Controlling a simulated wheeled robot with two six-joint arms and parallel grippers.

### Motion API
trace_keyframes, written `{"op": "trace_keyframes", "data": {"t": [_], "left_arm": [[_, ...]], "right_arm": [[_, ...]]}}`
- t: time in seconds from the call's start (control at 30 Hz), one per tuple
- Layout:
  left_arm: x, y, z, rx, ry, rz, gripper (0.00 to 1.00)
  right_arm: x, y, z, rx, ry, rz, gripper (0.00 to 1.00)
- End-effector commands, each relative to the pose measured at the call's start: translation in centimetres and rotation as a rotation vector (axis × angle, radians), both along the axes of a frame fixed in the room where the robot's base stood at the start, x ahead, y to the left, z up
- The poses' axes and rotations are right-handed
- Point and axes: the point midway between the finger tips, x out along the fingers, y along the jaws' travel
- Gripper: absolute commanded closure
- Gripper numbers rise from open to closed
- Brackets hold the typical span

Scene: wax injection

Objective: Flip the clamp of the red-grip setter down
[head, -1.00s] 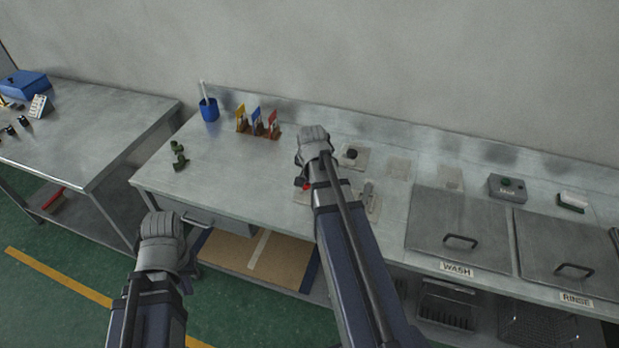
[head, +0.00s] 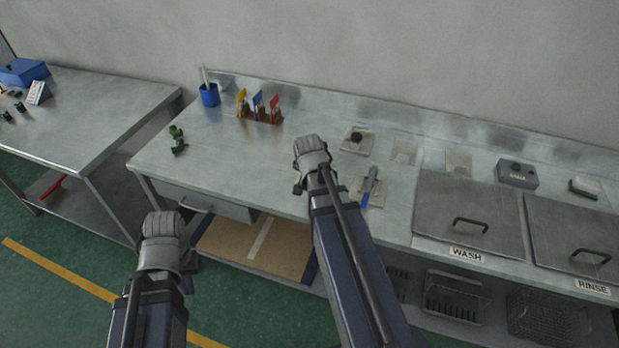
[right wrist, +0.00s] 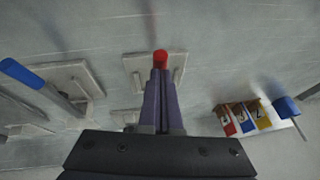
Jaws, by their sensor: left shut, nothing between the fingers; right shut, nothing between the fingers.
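The red grip (right wrist: 161,59) of the red-grip setter shows just beyond the fingertips of my right gripper (right wrist: 160,74) in the right wrist view. My right gripper is shut and empty; I cannot tell whether it touches the grip. The setter's pale base plate (right wrist: 136,66) lies behind it, and the fingers partly cover the setter, so the clamp's position is unclear. In the head view the setter is hidden behind my right gripper (head: 311,150) and arm. My left gripper (head: 160,226) is shut and empty, low in front of the bench.
A blue-grip setter (head: 370,187) stands beside my right arm. A plate with a black knob (head: 356,138) lies behind it. A rack with yellow, blue and red tags (head: 259,114) and a blue cup (head: 208,95) stand at the back.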

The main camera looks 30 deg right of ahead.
Motion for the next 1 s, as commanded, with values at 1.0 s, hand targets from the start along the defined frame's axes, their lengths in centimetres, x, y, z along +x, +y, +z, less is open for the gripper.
{"op": "trace_keyframes", "data": {"t": [1.0], "left_arm": [[0.0,0.0,7.4,0.000,0.000,-0.001,1.00]], "right_arm": [[-2.1,-0.2,7.4,0.001,-0.002,0.007,1.00]]}}
